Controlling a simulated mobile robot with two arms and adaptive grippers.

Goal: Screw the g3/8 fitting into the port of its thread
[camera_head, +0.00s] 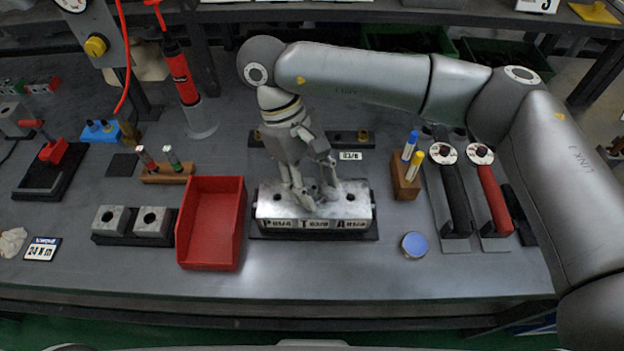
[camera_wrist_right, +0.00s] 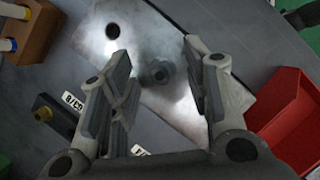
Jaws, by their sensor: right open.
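The metal valve block (camera_head: 262,212) stands mid-table on a dark base, with lettered labels on its front. A dark open port (camera_head: 350,197) shows at its right end; a dark port also shows in the wrist view (camera_wrist_right: 112,31). My right gripper (camera_head: 314,203) is over the block's middle, pointing down, fingers open. In the wrist view a grey fitting (camera_wrist_right: 157,72) stands at the block's top between the open fingers (camera_wrist_right: 168,95), apart from both. I cannot tell how deep it sits. Behind, the label reading like G3/8 (camera_head: 350,156) stands before a dark rack with brass-coloured fittings (camera_head: 363,137). My left gripper is out of view.
A red bin (camera_head: 210,255) stands close left of the block, with two metal cubes (camera_head: 152,221) beyond. A wooden holder (camera_head: 404,184) with blue and yellow pens, a blue disc (camera_head: 414,244) and two torque-type tools (camera_head: 491,200) lie right. The front table strip is clear.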

